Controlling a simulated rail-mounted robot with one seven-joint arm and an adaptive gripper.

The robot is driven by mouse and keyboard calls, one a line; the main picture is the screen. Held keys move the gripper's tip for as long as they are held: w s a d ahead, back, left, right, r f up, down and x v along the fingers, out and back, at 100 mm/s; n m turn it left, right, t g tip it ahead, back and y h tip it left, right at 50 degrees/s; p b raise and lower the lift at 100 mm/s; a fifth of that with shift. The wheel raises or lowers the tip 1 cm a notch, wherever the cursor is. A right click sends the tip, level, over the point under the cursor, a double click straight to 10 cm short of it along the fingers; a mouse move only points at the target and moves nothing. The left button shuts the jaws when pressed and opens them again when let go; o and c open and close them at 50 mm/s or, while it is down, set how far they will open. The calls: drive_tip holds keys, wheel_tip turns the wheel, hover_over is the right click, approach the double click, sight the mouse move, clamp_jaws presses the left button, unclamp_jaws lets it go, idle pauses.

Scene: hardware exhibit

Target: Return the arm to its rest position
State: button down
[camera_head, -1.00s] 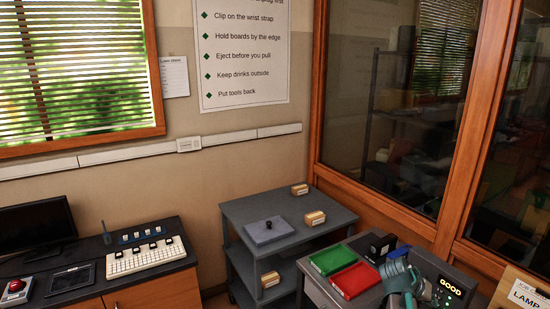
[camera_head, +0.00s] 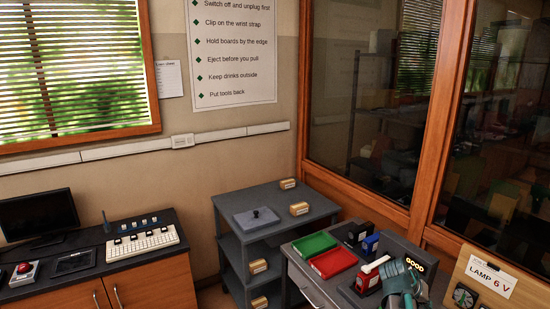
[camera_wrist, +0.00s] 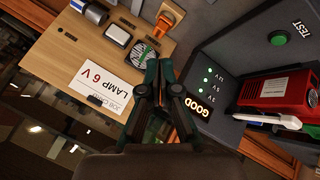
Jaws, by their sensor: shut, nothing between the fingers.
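In the wrist view my gripper (camera_wrist: 158,75) is shut and empty, its dark fingers together in front of the wooden lamp board (camera_wrist: 112,55). The board carries a card reading LAMP 6 V (camera_wrist: 101,85). To the right is the dark tester box (camera_wrist: 222,65) with green lights and the word GOOD; I cannot tell the finger-to-box gap. In the head view my teal-grey arm end is at the lower right, in front of the tester (camera_head: 415,262); its fingertips are not clear there.
A red device (camera_head: 368,281) with a white top stands left of my arm. Green (camera_head: 314,244) and red (camera_head: 333,262) trays lie farther left on the same bench. A grey shelf cart (camera_head: 245,235) stands behind. Glass doors (camera_head: 375,100) rise behind the bench.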

drive_tip(key=a+f+y, duration=0.1)
drive_tip(key=a+f, duration=0.2)
drive_tip(key=f, duration=0.2)
drive_tip(key=s+a+f+n+y+b, duration=0.1)
drive_tip(key=a+f, duration=0.2)
drive_tip(key=f, duration=0.2)
drive_tip(key=s+a+f+n+y, duration=0.1)
drive_tip(key=a+f, duration=0.2)
drive_tip(key=f, duration=0.2)
drive_tip(key=shift+s+a+f+g, duration=0.1)
drive_tip(key=shift+s+g, duration=0.15)
drive_tip(key=shift+g, duration=0.15)
drive_tip(key=s+a+f+n+g+y+b, duration=0.1)
drive_tip(key=s+a+f+y+b, duration=0.1)
drive_tip(key=s+a+f, duration=0.55)
drive_tip(key=s+a+f+n+g+y+b, duration=0.15)
drive_tip(key=s+a+f, duration=0.3)
drive_tip(key=f, duration=0.55)
drive_tip(key=s+a+f+n+g+y+b, duration=0.1)
drive_tip(key=s+a+f+g+b, duration=0.1)
drive_tip(key=s+a+f, duration=0.5)
drive_tip(key=s+a+f+n+g+b, duration=0.1)
drive_tip(key=s+a+f+g+b, duration=0.2)
drive_tip(key=s+a+f, duration=0.3)
drive_tip(key=s+f, duration=0.4)
drive_tip(key=s, duration=0.4)
drive_tip(key=shift+f+y, duration=0.3)
drive_tip(key=shift+y, duration=0.05)
